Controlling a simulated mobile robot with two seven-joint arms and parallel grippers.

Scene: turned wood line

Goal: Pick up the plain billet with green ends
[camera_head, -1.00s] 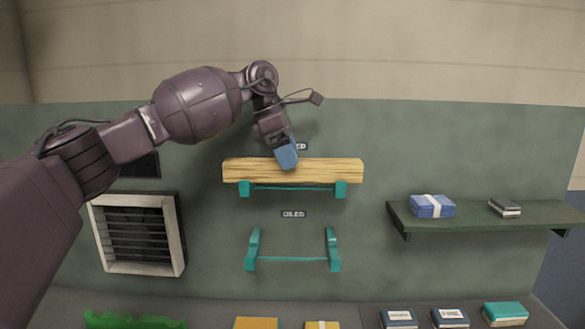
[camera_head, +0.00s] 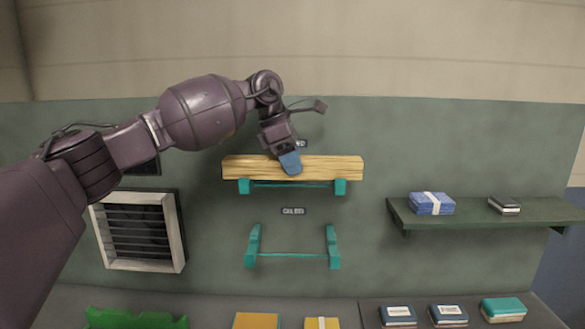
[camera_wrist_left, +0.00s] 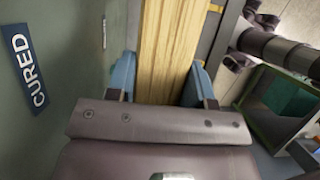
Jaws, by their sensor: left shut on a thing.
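A plain pale wooden billet (camera_head: 330,168) lies level across the upper teal rack (camera_head: 340,187) on the green wall. Its end faces do not show clearly, so I cannot tell their colour. My left gripper (camera_head: 291,164) is shut on the billet near its middle, reaching it from above in the head view. In the left wrist view the billet (camera_wrist_left: 172,40) runs between the two blue fingers of the left gripper (camera_wrist_left: 160,82). My right gripper is not in view.
A "CURED" label (camera_wrist_left: 30,70) is beside the gripper. The lower teal rack (camera_head: 292,259) is empty. A shelf (camera_head: 480,213) on the right holds a blue pack (camera_head: 432,204) and a dark small box (camera_head: 504,205). A framed vent (camera_head: 140,232) is at left. Several boxes lie below.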

